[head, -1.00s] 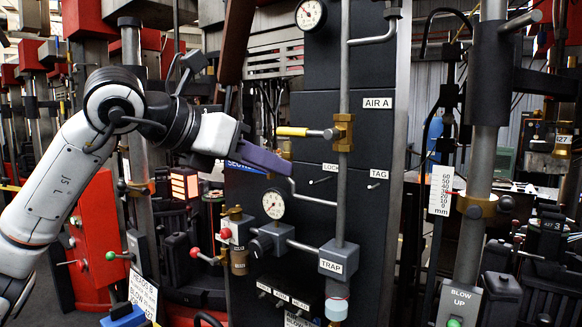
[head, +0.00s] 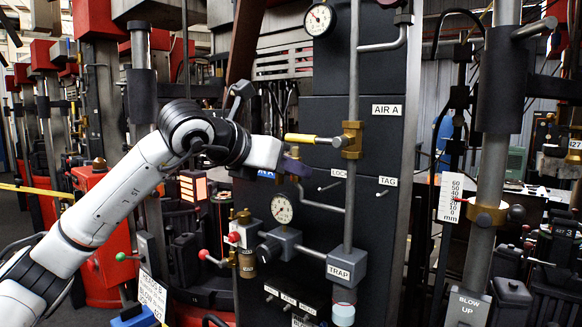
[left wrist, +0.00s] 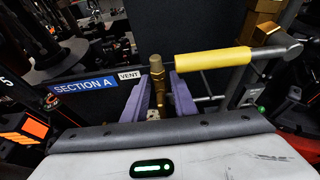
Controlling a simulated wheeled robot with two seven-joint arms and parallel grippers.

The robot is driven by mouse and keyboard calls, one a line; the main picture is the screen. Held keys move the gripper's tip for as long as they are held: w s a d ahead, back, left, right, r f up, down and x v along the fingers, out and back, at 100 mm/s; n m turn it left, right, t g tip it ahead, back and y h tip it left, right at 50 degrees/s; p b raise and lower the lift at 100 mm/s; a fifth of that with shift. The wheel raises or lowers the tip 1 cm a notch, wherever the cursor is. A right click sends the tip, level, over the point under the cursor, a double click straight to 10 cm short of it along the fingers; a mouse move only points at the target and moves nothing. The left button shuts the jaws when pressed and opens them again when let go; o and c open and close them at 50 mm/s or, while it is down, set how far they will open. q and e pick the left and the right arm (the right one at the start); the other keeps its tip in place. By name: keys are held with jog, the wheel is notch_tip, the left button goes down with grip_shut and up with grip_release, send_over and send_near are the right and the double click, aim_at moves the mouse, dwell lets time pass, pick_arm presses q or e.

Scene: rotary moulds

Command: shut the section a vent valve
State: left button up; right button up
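The brass vent valve (left wrist: 157,84) stands upright beside the small VENT label (left wrist: 129,75) and the blue SECTION A label (left wrist: 83,86) in the left wrist view. My left gripper (left wrist: 160,92) has its purple fingers on either side of the brass valve, apart and not visibly closed on it. In the head view my left gripper (head: 295,166) is at the dark panel (head: 310,120), below the yellow-handled valve. There the vent valve is mostly hidden by the gripper. My right gripper is not in view.
A yellow handle (head: 300,138) on the brass AIR A valve (head: 351,140) sticks out just above my left gripper. A gauge (head: 282,208), a horizontal pipe and the TRAP block (head: 346,267) are below it. LOCK and TAG pegs (head: 383,193) are to the right.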

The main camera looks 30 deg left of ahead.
pick_arm(q)
grip_shut()
